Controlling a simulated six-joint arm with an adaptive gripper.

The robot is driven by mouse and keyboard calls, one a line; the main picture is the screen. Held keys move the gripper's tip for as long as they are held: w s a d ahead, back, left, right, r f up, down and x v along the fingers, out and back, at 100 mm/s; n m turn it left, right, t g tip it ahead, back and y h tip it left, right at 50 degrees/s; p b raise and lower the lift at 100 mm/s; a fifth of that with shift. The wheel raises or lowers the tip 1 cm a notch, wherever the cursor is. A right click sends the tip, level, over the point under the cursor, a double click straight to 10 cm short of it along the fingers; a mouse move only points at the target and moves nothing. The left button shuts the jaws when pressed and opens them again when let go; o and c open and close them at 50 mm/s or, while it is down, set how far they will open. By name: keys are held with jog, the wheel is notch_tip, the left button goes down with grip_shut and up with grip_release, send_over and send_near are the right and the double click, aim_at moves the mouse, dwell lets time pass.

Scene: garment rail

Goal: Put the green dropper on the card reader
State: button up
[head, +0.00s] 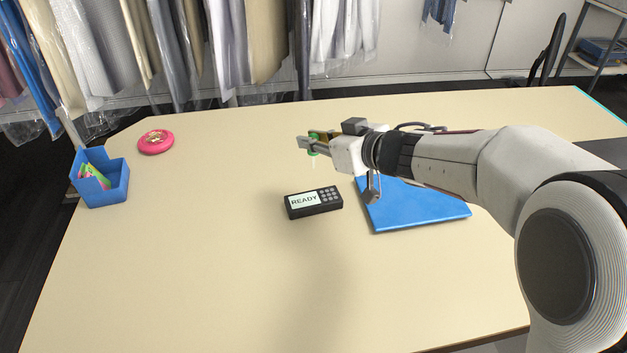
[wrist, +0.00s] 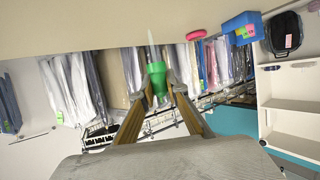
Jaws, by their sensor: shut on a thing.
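The green dropper (wrist: 156,74) is between the fingertips of my gripper (wrist: 159,92) in the wrist view, with its pale tip pointing away from the green part. In the head view my gripper (head: 314,145) is shut on the dropper (head: 313,150), whose pale tip points down. The card reader (head: 314,202) is a black box with a screen reading READY and a grey keypad, lying on the table. My gripper and the dropper are in the air above and beyond the reader, apart from it. The reader is not visible in the wrist view.
A blue flat folder or mat (head: 415,207) lies right of the reader, partly under my arm. A blue open box (head: 103,187) with colored tags and a pink round item (head: 155,142) are at the left. The table (head: 210,270) is clear in front. Garments hang behind.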

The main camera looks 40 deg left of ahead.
aim_at(313, 159)
jog(key=shift+f, duration=2.55)
jog(key=shift+f, duration=1.85)
jog(key=shift+f, duration=0.15)
jog(key=o, duration=0.8)
jog(key=shift+c, duration=0.2)
jog(key=shift+r, duration=0.2)
jog(key=v, duration=1.2)
